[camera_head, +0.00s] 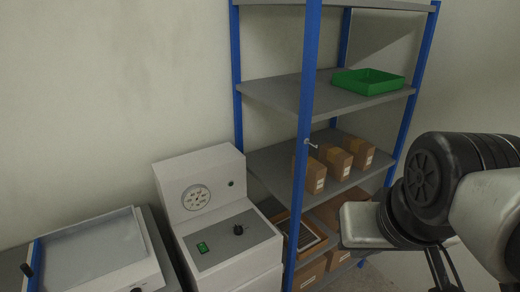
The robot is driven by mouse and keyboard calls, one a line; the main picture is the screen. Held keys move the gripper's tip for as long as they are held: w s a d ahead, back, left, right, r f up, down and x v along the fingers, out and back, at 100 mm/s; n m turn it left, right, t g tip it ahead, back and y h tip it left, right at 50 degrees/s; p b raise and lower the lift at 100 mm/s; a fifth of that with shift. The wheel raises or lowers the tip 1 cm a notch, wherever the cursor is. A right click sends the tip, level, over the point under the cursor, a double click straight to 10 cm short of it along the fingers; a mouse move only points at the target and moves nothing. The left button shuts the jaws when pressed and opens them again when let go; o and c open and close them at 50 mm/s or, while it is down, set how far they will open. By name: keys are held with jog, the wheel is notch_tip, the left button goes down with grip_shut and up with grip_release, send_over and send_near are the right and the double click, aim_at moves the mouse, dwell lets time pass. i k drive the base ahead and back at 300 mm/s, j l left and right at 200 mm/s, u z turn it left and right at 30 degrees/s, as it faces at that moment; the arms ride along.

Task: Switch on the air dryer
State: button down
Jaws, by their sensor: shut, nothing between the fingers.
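A pale grey machine (215,163), which I take to be the air dryer, stands against the wall left of the shelf rack. Its upright back panel has a round dial (196,197) and a small dark green button or lamp (231,183). Its sloping dark panel has a green rocker switch (202,248) on the left and a black knob (238,229) on the right. Whether it is on cannot be told. My gripper (362,224), the pale blunt end of my arm, is shut and empty at the right, in front of the shelves and apart from the machine. Its fingertips are hard to make out.
A blue-posted rack (306,120) stands between the machine and my arm. It holds a green tray (368,81) and several brown boxes (335,160). Another pale unit with a flat top (95,250) stands at the lower left. Open space lies above the machine.

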aim_at(202, 246)
jog(key=u, duration=1.1)
jog(key=i+l, duration=0.1)
jog(key=i, duration=0.25)
jog(key=i+u, duration=0.1)
jog(key=i, duration=0.25)
